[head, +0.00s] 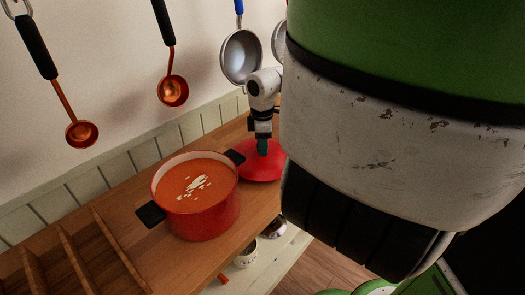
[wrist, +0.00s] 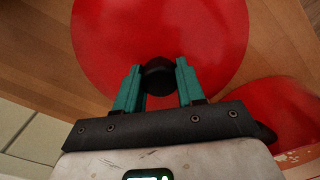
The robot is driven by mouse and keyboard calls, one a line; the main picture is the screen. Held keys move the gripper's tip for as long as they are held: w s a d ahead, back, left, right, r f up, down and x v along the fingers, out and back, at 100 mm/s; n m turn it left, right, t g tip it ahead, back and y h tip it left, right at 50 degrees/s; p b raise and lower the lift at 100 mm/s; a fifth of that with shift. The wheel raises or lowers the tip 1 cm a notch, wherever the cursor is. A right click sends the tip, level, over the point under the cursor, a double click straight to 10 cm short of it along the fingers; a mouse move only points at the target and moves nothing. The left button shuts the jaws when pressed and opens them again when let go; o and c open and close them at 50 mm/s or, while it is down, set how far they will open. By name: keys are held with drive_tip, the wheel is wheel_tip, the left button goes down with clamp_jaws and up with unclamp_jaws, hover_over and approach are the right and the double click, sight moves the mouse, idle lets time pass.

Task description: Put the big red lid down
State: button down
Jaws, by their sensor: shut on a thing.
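The big red lid (head: 262,168) is on or just above the wooden counter, right of the red pot (head: 203,222). I cannot tell whether it touches the counter. In the wrist view the lid (wrist: 160,25) is a wide red disc with a black knob (wrist: 158,78). My gripper (wrist: 158,88) has its teal fingers shut on the knob, one on each side. In the head view my gripper (head: 263,147) is over the lid, whose right part is hidden by my own body. The pot is uncovered and holds orange soup with white bits.
A wooden rack with slats (head: 75,260) stands at the lower left. Copper ladles (head: 173,90) and pans (head: 240,57) hang on the wall behind. The pot's black handle (head: 234,157) is close to the lid. The counter's front edge (head: 255,232) is near.

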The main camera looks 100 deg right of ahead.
drive_tip(key=shift+f, duration=0.6)
drive_tip(key=shift+r, duration=0.1)
drive_tip(key=c, duration=1.1)
unclamp_jaws()
drive_tip(key=shift+f, duration=0.2)
drive_tip(key=o, duration=0.4)
wheel_tip(320, 180, up, 12)
drive_tip(key=shift+r+b, duration=0.2)
drive_tip(key=shift+b, duration=0.95)
